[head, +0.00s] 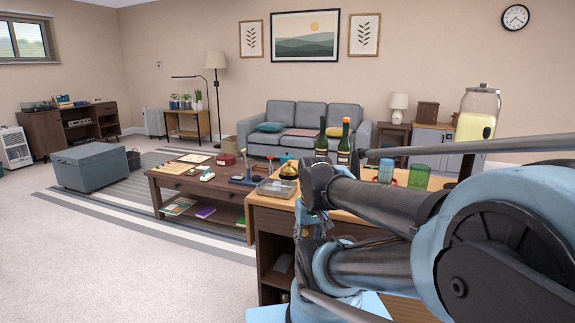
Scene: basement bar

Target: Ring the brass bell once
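The brass bell (289,171) is a small golden dome on a dark base. It stands on the wooden counter (262,202), near its left end, just left of my folded arm. A clear lidded tray (276,188) sits in front of it. I cannot make out my gripper's fingers; only links and joints of my arm show, covering much of the counter. A gap between the bell and my arm cannot be judged from this view.
Two dark bottles (344,146) stand behind the bell. A blue glass (386,171), a green glass (419,176) and a tall glass dispenser (478,118) stand farther right. A low coffee table (160,187) lies left of the counter. Carpet at the front left is clear.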

